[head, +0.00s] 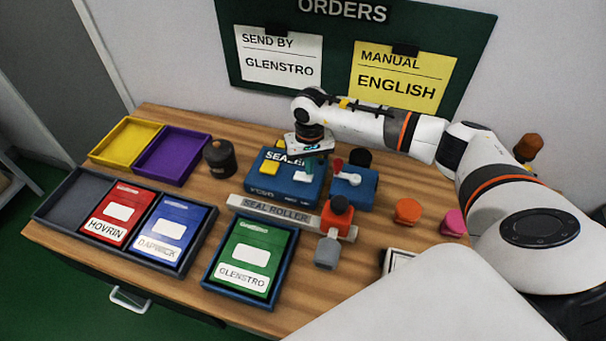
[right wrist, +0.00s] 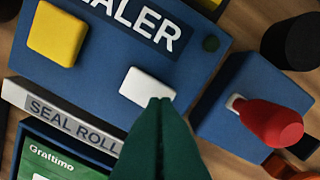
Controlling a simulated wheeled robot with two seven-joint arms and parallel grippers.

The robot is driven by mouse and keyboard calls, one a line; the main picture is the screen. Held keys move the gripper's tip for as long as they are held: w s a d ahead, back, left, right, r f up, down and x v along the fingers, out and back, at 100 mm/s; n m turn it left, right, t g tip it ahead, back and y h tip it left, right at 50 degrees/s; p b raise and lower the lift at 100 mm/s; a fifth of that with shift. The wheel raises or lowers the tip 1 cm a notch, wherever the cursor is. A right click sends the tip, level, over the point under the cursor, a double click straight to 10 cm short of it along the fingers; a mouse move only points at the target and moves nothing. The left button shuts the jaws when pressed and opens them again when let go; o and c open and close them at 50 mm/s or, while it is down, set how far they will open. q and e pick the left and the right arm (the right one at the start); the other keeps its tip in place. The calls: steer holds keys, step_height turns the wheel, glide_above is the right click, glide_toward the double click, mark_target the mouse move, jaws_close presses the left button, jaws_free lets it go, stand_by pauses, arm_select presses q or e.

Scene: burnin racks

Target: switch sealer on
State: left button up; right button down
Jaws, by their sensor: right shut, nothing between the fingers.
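The sealer (head: 287,193) is a blue box with a "SEALER" label, standing at the middle of the wooden bench. In the right wrist view its top (right wrist: 95,75) carries a yellow pad (right wrist: 57,33), a white rocker or button (right wrist: 147,91) and a small dark green round spot (right wrist: 211,43), which looks unlit. My right gripper (head: 309,172) is over the sealer's right part. Its green fingers (right wrist: 160,102) are shut and empty, tips overlapping the white button's lower edge in the wrist view; I cannot tell whether they touch it. My left gripper is not in view.
A blue block (head: 352,194) with a red lever stands right of the sealer.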

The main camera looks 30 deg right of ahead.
steer(key=shift+f+b, duration=1)
stand_by(0.6)
steer(key=shift+r, duration=0.15)
steer(key=shift+r+p, duration=0.4)
steer(key=shift+r, duration=0.15)
steer(key=shift+r+p, duration=1.3)
steer(key=shift+r, duration=1.55)
steer(key=shift+f, duration=0.1)
